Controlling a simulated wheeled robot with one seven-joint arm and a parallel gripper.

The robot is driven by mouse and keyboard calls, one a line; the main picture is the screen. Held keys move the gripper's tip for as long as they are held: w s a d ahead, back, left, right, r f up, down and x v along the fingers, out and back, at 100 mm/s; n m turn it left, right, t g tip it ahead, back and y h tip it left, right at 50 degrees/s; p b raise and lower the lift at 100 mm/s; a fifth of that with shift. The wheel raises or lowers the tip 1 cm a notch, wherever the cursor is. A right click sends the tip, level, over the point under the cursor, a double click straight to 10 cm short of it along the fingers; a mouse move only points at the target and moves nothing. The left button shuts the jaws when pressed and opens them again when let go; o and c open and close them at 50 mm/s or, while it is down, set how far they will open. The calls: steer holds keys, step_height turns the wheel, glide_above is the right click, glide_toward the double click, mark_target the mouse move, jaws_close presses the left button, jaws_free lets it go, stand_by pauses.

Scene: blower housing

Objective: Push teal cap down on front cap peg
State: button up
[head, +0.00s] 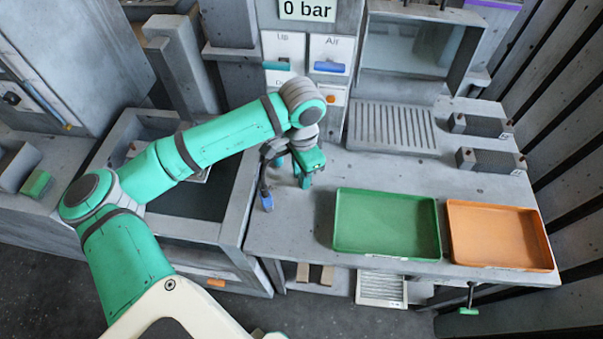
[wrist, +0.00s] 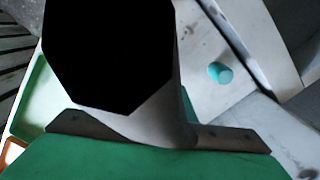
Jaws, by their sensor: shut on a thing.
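My gripper (head: 306,176) is low over the left part of the grey bench, left of the green tray. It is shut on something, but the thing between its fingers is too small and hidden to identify. In the wrist view, a dark block and the green gripper body cover the fingertips. A short teal cylinder (wrist: 220,73), which looks like a cap, shows in the wrist view on the pale surface, apart from the visible gripper body. A small teal spot (head: 279,162) shows left of my gripper in the head view. I cannot make out the front cap peg.
A blue-ended thing (head: 266,197) stands near the bench's left edge, close to my gripper. A green tray (head: 388,252) and an orange tray (head: 500,264) lie to the right. A ribbed plate (head: 392,127) and two dark blocks are behind. The bench between has free room.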

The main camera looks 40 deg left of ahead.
steer(key=o, duration=1.1)
steer(key=shift+r, duration=0.1)
step_height(320, 180, up, 11)
steer(key=shift+f, duration=0.2)
